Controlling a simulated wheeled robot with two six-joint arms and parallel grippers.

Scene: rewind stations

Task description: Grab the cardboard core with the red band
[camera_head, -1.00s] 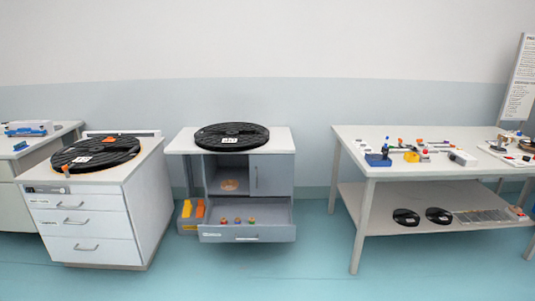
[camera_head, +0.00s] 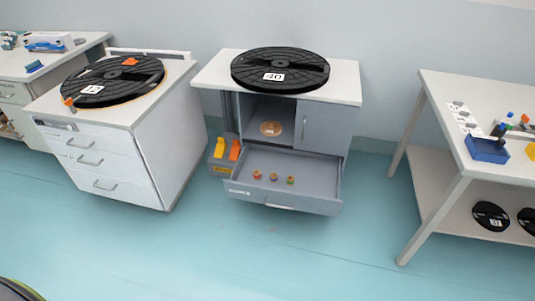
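Three small cores lie in a row in the open drawer (camera_head: 318,190) of the middle grey cabinet. The left core (camera_head: 257,174), the middle core (camera_head: 273,177) and the right core (camera_head: 291,180) show orange-brown with small coloured parts. The right one looks partly green. The left and middle ones look reddish, but they are too small to tell which has the red band. Neither of my grippers is in view.
A large black reel (camera_head: 280,68) marked 40 lies on the cabinet top, above the drawer. A white drawer unit (camera_head: 100,165) with another black reel (camera_head: 113,78) stands left. A workbench (camera_head: 450,140) stands right. The blue floor in front is clear.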

